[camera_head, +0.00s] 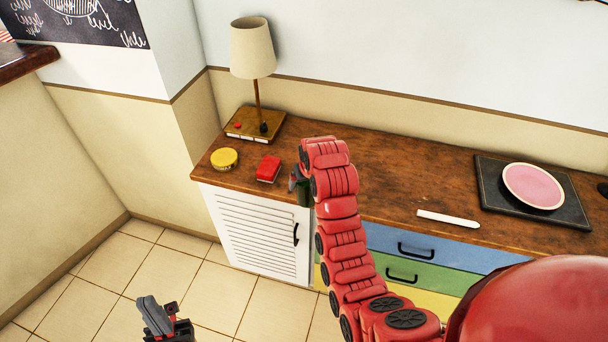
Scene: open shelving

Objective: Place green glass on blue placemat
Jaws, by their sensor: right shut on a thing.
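My right arm reaches over the front edge of the wooden cabinet top, and its gripper (293,183) is mostly hidden behind its own wrist. A small dark green piece, which looks like the green glass (304,193), shows at this gripper, which is shut on it. How the glass is tilted, and whether it touches the cabinet, cannot be told. My left gripper (163,311) is low at the bottom left, above the tiled floor and away from the cabinet; its opening is unclear. I see no blue placemat in this view.
A lamp (252,50) stands on a brown base at the back left. A yellow round tin (224,159) and a red block (268,168) lie near the front left. A white strip (448,218) and a pink plate (533,186) on a dark tray (490,200) are right.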

